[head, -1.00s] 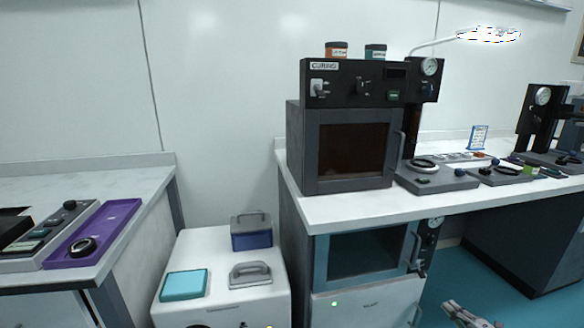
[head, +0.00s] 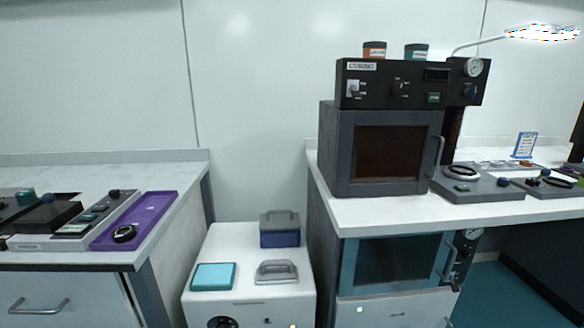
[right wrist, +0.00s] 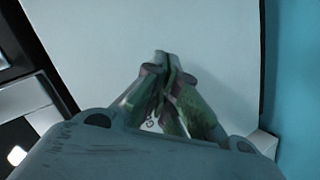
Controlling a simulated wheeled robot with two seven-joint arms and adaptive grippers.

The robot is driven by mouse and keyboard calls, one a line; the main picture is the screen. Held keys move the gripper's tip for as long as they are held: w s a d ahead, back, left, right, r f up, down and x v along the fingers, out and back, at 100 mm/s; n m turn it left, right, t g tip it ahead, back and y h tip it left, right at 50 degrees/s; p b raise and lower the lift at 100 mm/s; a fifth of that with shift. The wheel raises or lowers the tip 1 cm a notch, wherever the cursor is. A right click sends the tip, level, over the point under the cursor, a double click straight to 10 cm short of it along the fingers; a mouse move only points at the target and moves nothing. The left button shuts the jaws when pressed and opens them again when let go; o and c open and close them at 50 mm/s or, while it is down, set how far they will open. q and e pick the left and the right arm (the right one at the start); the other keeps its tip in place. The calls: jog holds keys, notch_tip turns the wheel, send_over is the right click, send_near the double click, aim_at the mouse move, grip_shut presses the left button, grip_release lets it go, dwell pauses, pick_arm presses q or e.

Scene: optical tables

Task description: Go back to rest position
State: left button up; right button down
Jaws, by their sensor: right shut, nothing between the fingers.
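My right gripper (right wrist: 165,62) shows in the right wrist view with its fingers together and nothing between them. Behind it is a plain pale surface, with a blue area along the right edge and dark and grey parts on the left. I cannot tell how far the gripper is from that surface. Neither gripper shows in the head view now. My left gripper is in no view.
A curing oven (head: 385,150) stands on the white bench (head: 400,208) at right. A low white cabinet (head: 235,305) holds a blue box (head: 280,235), a teal pad (head: 213,277) and a grey handled block (head: 276,271). A purple tray (head: 150,210) lies on the left bench.

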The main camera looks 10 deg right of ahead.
jog(key=s+a+r+m+g+y, duration=0.1)
jog(key=s+a+m+g, duration=0.25)
jog(key=a, duration=0.55)
jog(key=s+a+r+m+g, duration=0.2)
jog(key=s+a, duration=0.2)
jog(key=a, duration=0.5)
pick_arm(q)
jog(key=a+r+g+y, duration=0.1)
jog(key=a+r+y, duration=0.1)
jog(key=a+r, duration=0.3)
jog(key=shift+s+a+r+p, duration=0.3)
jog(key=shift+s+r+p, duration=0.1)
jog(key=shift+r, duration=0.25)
pick_arm(e)
jog(key=s+a+r+m+g+y, duration=0.2)
jog(key=s+a+r+g, duration=0.1)
jog(key=s+a+r, duration=0.5)
jog(key=s+a, duration=0.3)
jog(key=a, duration=0.2)
jog(key=shift+s+r+g, duration=0.3)
jog(key=shift+r+g, duration=0.05)
pick_arm(q)
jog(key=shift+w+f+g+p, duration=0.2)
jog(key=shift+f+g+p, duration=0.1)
jog(key=shift+p, duration=0.25)
pick_arm(e)
jog(key=shift+w+f, duration=0.2)
jog(key=shift+f, duration=0.05)
